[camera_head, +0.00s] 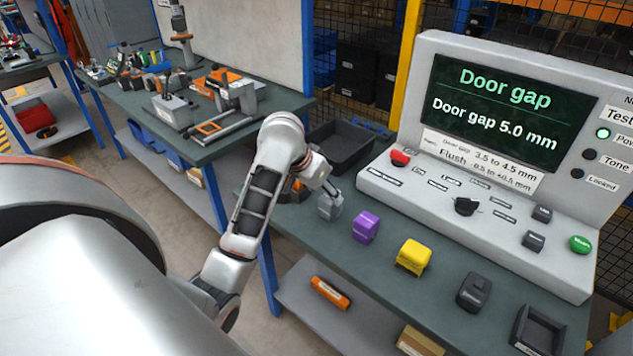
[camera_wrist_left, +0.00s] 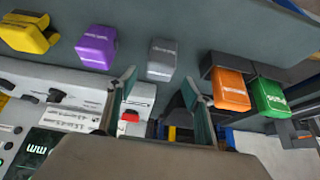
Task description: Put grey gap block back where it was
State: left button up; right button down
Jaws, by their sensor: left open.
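The grey gap block (camera_head: 330,207) stands on the green-grey bench top, at the left end of a row with the purple block (camera_head: 366,226) and the yellow block (camera_head: 412,257). My left gripper (camera_head: 331,188) is just above and behind it in the head view. In the left wrist view the grey gap block (camera_wrist_left: 162,60) lies ahead of the open fingertips (camera_wrist_left: 161,78), between their lines, and nothing shows gripped. The orange block (camera_wrist_left: 230,90) and the green block (camera_wrist_left: 270,97) sit beside it at a dark holder. My right gripper is not in view.
A console (camera_head: 385,172) stands behind the blocks; its screen reads Door gap 5.0 mm. A black tray (camera_head: 345,148) is behind my left gripper. A dark block (camera_head: 473,292) and a small open tray (camera_head: 538,331) are at the right. A lower shelf holds an orange item (camera_head: 330,292).

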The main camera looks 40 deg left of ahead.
pick_arm(q)
jog(key=v, duration=0.6)
jog(key=shift+r, duration=0.1)
dwell(0.5)
